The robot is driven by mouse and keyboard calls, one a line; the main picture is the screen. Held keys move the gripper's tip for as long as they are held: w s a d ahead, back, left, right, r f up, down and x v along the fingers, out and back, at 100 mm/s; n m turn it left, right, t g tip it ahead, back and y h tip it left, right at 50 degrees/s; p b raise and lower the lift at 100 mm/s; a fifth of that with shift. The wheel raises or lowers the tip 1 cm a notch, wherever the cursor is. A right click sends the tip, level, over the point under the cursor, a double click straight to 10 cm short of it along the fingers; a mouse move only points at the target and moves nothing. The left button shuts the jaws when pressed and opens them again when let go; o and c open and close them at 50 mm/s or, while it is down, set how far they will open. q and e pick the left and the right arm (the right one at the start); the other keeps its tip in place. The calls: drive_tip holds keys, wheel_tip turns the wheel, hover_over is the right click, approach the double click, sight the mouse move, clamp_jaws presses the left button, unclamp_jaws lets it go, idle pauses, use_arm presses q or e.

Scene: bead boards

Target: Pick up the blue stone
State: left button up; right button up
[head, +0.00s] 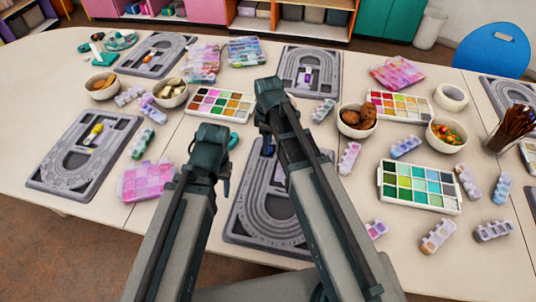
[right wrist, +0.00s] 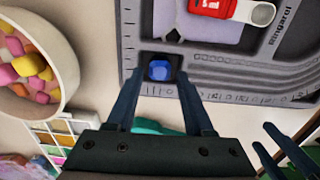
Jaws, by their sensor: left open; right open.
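The blue stone (right wrist: 159,71) lies in a small dark square compartment of a grey bead board (right wrist: 225,82) in the right wrist view. My right gripper (right wrist: 159,88) is open, its fingers on either side of the stone in the picture and nothing held; their height above the board is unclear. In the head view my right gripper (head: 268,118) is over the middle bead board (head: 262,235), and the arms hide much of that board. I cannot make out the stone there. My left gripper (head: 218,165) is open and empty, left of the right one.
A red and white object (right wrist: 232,9) lies on the board near the stone. A white bowl (right wrist: 62,62) of coloured pieces stands to its left. In the head view, paint-like trays (head: 419,208), bowls (head: 356,132) and bead boxes crowd the table around both arms.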

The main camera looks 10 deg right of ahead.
use_arm(q)
wheel_tip(320, 180, down, 2)
drive_tip(key=shift+f+b, duration=0.15)
drive_tip(key=shift+b, duration=0.55)
use_arm(e)
wheel_tip(320, 180, down, 2)
drive_tip(key=shift+s+f, duration=0.1)
drive_tip(key=shift+f, duration=0.05)
use_arm(q)
drive_tip(key=shift+s, duration=0.2)
use_arm(e)
drive_tip(key=shift+s, duration=0.2)
use_arm(q)
drive_tip(key=shift+a, duration=0.1)
use_arm(e)
drive_tip(key=shift+s, duration=0.15)
clamp_jaws()
